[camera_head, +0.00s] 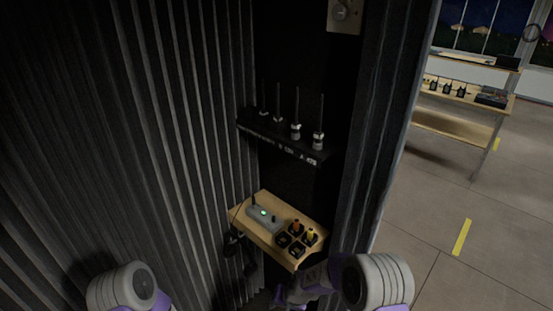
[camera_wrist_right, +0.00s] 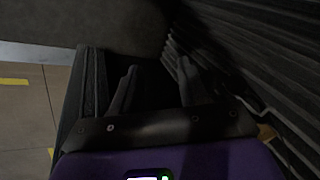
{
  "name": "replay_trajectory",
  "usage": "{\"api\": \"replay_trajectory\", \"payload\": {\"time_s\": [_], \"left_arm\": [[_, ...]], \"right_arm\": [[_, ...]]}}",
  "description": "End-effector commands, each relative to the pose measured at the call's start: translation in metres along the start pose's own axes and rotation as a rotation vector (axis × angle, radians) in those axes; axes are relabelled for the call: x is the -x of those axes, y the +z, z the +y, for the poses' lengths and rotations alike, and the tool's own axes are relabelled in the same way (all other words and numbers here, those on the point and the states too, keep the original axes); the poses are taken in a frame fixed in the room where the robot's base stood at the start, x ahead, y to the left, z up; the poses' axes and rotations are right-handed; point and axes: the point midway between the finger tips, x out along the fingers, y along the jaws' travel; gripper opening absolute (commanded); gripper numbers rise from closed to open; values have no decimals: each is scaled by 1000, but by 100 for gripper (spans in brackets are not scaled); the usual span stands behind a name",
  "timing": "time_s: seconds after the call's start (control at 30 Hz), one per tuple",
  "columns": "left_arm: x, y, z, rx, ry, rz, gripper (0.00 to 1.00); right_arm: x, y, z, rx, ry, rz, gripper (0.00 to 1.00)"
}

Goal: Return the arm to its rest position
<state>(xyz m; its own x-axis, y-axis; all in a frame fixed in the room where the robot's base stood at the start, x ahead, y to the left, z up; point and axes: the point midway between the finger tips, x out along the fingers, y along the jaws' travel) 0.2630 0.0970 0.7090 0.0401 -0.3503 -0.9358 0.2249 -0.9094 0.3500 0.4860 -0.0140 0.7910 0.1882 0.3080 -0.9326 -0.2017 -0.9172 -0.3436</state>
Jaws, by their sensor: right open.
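My right arm (camera_head: 375,280) comes in at the bottom of the head view, in front of the small wooden shelf. Its gripper is low there, in the dark below the shelf, and its fingers are hard to make out. In the right wrist view my right gripper (camera_wrist_right: 156,75) has its two dark fingers apart with nothing seen between them. A rounded grey link of my left arm (camera_head: 125,287) shows at the bottom left. My left gripper is outside the frame.
The wooden shelf (camera_head: 247,227) holds a grey box with a green light (camera_head: 263,217) and a dark holder with coloured pieces (camera_head: 297,238). A black ledge (camera_head: 270,137) above carries several antennas. Corrugated walls (camera_head: 130,130) close in; open floor (camera_head: 440,220) lies right.

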Motion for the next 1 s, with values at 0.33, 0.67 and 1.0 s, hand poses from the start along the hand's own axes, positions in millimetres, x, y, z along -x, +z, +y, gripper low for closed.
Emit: {"api": "replay_trajectory", "payload": {"time_s": [0.33, 0.67, 1.0], "left_arm": [[0, 0, 0, 0, 0, -1, 43], [0, 1, 0, 1, 0, -1, 43], [0, 1, 0, 1, 0, -1, 43]], "right_arm": [[-22, 144, 134, -26, 39, -124, 43], [-8, 203, 149, -25, -7, -155, 43], [-8, 203, 149, -25, -6, -155, 43]]}}
